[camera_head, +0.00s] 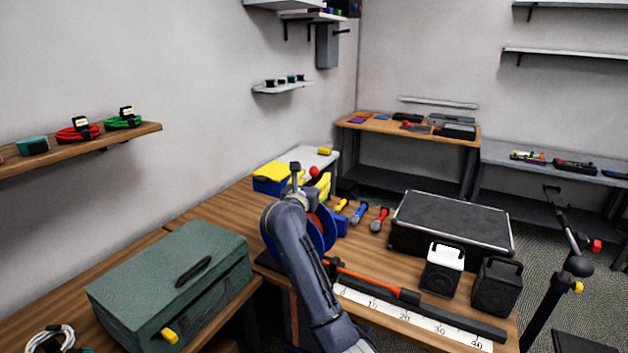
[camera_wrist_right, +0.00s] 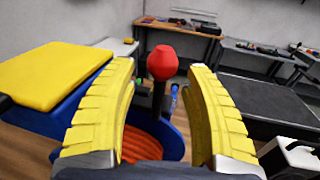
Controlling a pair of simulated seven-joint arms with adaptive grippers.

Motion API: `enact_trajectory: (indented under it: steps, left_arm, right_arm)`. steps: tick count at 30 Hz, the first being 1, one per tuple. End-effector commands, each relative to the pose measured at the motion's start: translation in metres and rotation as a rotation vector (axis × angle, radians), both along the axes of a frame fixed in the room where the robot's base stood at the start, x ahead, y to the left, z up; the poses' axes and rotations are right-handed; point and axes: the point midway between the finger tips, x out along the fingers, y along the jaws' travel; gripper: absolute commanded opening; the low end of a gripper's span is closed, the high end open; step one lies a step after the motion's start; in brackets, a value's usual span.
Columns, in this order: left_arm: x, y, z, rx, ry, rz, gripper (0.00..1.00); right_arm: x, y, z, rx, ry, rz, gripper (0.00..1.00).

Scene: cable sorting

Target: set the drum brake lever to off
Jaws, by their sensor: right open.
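The drum brake lever has a red knob (camera_wrist_right: 162,64) on a dark upright shaft (camera_wrist_right: 157,101). In the head view the red knob (camera_head: 314,171) shows just above my right gripper (camera_head: 321,184). The blue cable drum (camera_head: 329,228) is partly hidden behind my right arm. Its orange cable winding (camera_wrist_right: 148,145) shows below the lever in the wrist view. My right gripper's yellow fingers (camera_wrist_right: 160,75) are open, one on each side of the lever, with a gap on both sides. Which setting the lever is at cannot be told. My left gripper is not in view.
A yellow-lidded blue box (camera_head: 270,177) stands left of the drum. Screwdriver-like tools (camera_head: 368,216), a black case (camera_head: 452,222) and two small speaker-like boxes (camera_head: 443,269) are to the right. A ruler strip (camera_head: 415,317) lies in front. A green case (camera_head: 170,283) is at the lower left.

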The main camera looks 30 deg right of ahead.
Motion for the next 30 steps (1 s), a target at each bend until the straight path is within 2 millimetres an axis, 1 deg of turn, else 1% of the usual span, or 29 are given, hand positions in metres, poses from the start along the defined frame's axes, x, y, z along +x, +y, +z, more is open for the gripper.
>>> enact_trajectory:
  steps: [12,25,26,30]
  left_arm:
    - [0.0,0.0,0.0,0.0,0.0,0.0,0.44]
    - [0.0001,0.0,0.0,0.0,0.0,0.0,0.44]
    - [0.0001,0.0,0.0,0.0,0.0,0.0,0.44]
    - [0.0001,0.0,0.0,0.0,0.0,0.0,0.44]
  right_arm:
    - [0.0023,-0.0025,0.0,0.0,0.0,0.0,0.51]
    - [0.0022,-0.0023,-0.0002,0.0,0.0,0.0,0.01]
    - [0.0022,-0.0023,-0.0001,0.0,0.0,0.0,0.0]
    - [0.0022,-0.0022,0.0002,0.0,0.0,0.0,0.0]
